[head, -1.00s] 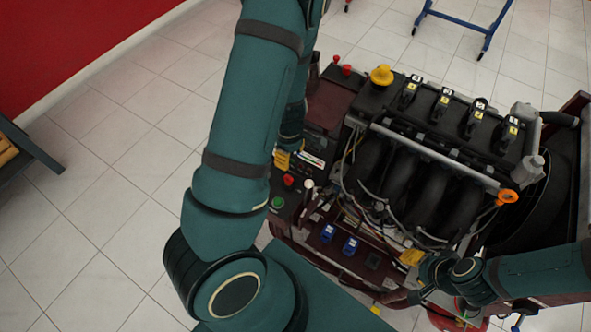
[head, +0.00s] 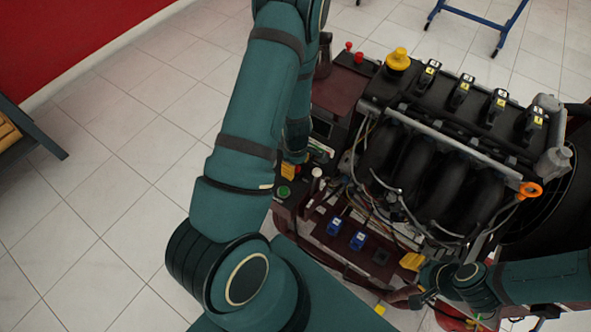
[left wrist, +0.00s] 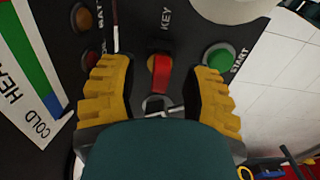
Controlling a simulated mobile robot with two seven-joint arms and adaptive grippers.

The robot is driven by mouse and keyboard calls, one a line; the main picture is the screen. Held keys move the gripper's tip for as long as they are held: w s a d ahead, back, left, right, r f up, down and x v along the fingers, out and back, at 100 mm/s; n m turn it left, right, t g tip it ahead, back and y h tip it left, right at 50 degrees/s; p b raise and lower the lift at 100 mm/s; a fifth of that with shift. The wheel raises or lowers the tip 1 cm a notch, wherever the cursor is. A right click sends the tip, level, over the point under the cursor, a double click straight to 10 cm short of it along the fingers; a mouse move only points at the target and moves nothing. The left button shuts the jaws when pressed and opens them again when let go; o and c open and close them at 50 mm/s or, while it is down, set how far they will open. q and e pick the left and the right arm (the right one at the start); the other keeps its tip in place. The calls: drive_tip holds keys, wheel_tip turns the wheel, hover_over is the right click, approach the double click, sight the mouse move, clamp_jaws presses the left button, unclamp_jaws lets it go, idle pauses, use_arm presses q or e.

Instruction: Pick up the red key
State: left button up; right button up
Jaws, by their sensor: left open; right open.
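The red key (left wrist: 161,76) sits upright in the dark control panel, below the printed word KEY in the left wrist view. My left gripper (left wrist: 159,70) is open, with one yellow finger on each side of the key and a visible gap to both. In the head view my left gripper (head: 290,172) is over the panel and hides the key. My right gripper (head: 412,261) shows partly as a yellow finger at the front of the engine; the rest is hard to make out.
A green START button (left wrist: 218,57) is close to the right finger, and an orange light (left wrist: 84,20) is at upper left. A COLD–HEAT gauge (left wrist: 28,75) is at left. The engine (head: 440,150) stands to the right of the panel; the tiled floor (head: 90,220) at left is clear.

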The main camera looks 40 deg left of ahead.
use_arm(q)
drive_tip(key=shift+f, duration=0.15)
clamp_jaws()
